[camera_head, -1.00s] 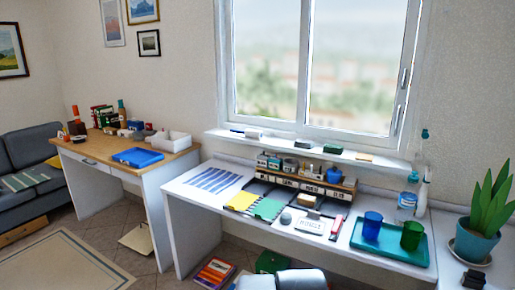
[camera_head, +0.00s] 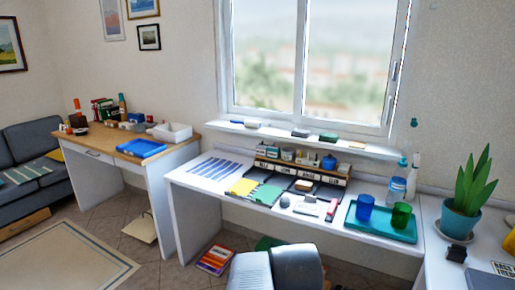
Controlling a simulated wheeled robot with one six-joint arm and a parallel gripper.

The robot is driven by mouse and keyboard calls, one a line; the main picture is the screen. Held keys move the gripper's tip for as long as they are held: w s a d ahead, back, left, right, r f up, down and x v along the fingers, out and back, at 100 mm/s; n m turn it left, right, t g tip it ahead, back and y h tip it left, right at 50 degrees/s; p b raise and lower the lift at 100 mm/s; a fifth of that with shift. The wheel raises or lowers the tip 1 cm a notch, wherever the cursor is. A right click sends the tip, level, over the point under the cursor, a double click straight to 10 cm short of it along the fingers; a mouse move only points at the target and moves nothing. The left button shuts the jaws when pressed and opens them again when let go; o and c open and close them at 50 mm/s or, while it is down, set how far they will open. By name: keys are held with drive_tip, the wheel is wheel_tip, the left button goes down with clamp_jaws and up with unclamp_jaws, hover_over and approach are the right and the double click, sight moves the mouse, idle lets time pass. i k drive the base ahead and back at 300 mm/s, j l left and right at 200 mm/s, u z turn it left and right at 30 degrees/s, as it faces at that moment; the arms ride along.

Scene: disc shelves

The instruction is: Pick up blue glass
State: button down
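The blue glass (camera_head: 364,208) stands upright on a teal tray (camera_head: 376,229) at the right end of the white desk. A green glass (camera_head: 400,215) stands just to its right on the same tray. Grey and white parts of my own body show at the bottom middle, well below and to the left of the tray. I cannot make out my gripper or its fingers in this view.
A clear bottle (camera_head: 396,190) and a white spray bottle (camera_head: 412,180) stand behind the glasses. A potted plant (camera_head: 461,219) is to the right. A small organizer (camera_head: 300,171), folders and papers cover the desk to the left. Books (camera_head: 216,259) lie on the floor.

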sight(364, 208)
drive_tip(key=i+l+z, duration=0.15)
drive_tip(key=i+l, duration=0.2)
drive_tip(key=i+l+z, duration=0.15)
drive_tip(key=i+l, duration=0.15)
drive_tip(key=i, duration=0.2)
drive_tip(key=i+l+z, duration=0.1)
drive_tip(key=i+l, duration=0.15)
drive_tip(key=i, duration=0.2)
